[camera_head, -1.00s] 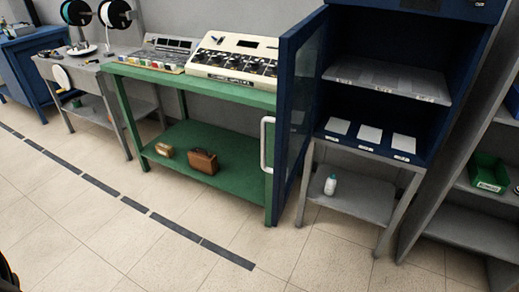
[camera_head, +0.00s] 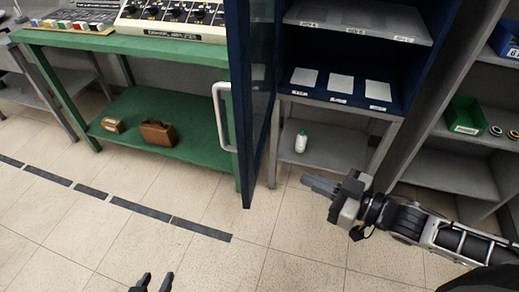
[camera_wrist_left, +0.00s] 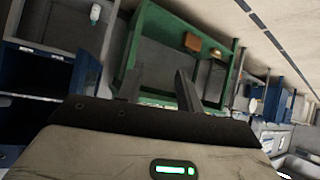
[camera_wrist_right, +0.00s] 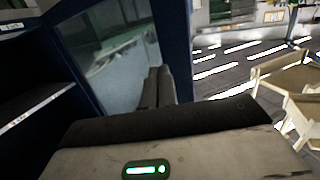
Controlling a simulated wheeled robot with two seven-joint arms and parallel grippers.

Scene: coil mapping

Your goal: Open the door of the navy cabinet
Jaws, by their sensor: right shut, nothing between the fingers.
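The navy cabinet (camera_head: 430,75) stands on a grey stand, its inside and shelves showing. Its door (camera_head: 240,150) stands swung wide open on the left side, with a glass panel and a white handle (camera_head: 222,117) on its outer face. My right gripper (camera_head: 306,183) is shut and empty, right of the door and in front of the stand, apart from both. In the right wrist view the door's glass (camera_wrist_right: 120,60) is behind its fingers. My left gripper (camera_head: 155,280) is open and empty at the bottom edge, below the door; its parted fingers also show in the left wrist view (camera_wrist_left: 158,85).
A green bench (camera_head: 130,45) with a device on top and two brown cases below is left of the door. A white bottle (camera_head: 301,142) stands on the stand's lower shelf. Grey shelving (camera_head: 455,170) with a green bin is at right. The front floor is clear.

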